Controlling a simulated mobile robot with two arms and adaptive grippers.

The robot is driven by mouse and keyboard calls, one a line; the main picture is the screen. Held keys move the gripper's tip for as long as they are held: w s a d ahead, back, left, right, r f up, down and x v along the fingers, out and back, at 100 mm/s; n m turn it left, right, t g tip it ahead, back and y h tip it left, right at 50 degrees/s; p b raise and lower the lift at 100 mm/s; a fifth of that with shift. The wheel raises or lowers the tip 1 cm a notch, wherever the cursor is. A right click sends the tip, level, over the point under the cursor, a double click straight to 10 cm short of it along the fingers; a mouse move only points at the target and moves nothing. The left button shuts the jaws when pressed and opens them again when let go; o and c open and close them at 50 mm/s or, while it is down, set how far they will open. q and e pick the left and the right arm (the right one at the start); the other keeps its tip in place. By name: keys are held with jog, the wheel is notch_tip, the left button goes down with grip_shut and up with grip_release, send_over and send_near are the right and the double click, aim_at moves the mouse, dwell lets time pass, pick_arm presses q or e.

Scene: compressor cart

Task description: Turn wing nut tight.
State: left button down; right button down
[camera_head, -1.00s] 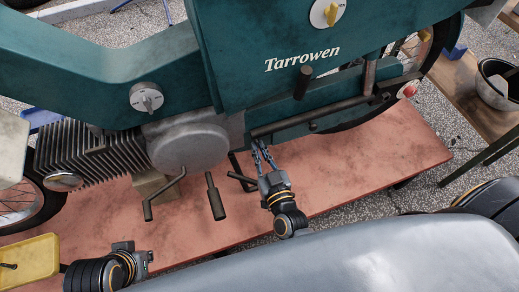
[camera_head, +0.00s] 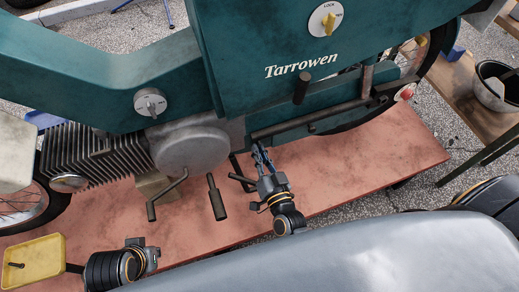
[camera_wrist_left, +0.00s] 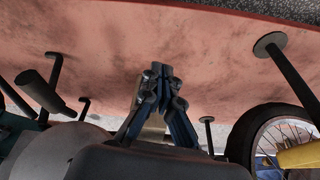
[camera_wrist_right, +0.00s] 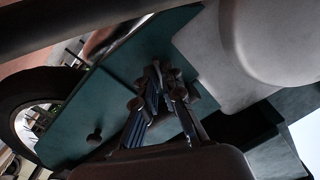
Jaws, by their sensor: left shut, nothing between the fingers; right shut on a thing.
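My right gripper (camera_head: 261,152) reaches up to the lower edge of the teal machine body (camera_head: 278,100). In the right wrist view its fingertips (camera_wrist_right: 157,73) are closed against the teal panel (camera_wrist_right: 125,95). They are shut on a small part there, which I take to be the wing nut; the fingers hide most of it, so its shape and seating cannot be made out. My left gripper is low at the left in the head view, its fingertips not visible there. In the left wrist view its fingers (camera_wrist_left: 160,74) are shut and empty over the red platform (camera_wrist_left: 215,50).
A crank handle (camera_head: 152,208) and a dark grip (camera_head: 217,204) hang left of my right gripper. A dark bar (camera_head: 310,120) runs just above it. A small dark knob (camera_wrist_right: 95,135) sits on the panel. A yellow tray (camera_head: 50,258) lies beside my left arm.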

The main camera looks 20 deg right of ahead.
pick_arm(q)
jog(key=shift+f, duration=0.45)
pick_arm(e)
jog(key=m, duration=1.2)
jog(key=shift+m, duration=0.4)
jog(key=c, duration=1.5)
grip_release()
pick_arm(q)
jog(key=shift+r, duration=0.1)
jog(key=shift+w, duration=0.1)
pick_arm(e)
jog(key=shift+s, duration=0.1)
